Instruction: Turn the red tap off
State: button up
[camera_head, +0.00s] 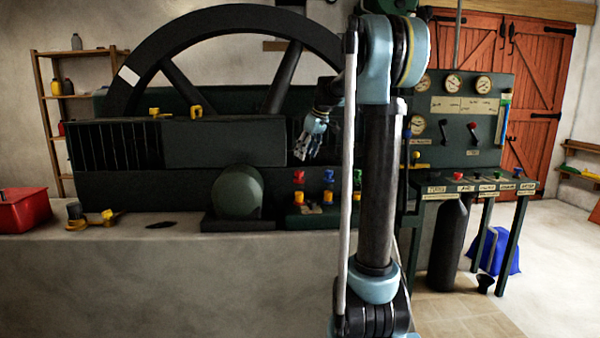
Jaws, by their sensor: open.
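A red tap (298,177) stands in a row of coloured taps low on the front of the dark green engine. A blue tap (329,176) and a green tap (357,176) stand to its right, with yellow parts below them. My gripper (308,153) is open and empty, pointing down above the red tap and apart from it in the picture. Whether the tap is on or off is too small to tell. My own arm hides part of the engine right of the green tap.
A gauge panel (466,131) stands at right, above a labelled bench with a red knob (458,176). A large flywheel (190,25) rises behind. A red toolbox (22,209) sits on the stone ledge (190,280) at left. A blue bag (500,252) lies on the floor.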

aim_at(299, 171)
jog(key=x, duration=0.9)
jog(key=c, duration=1)
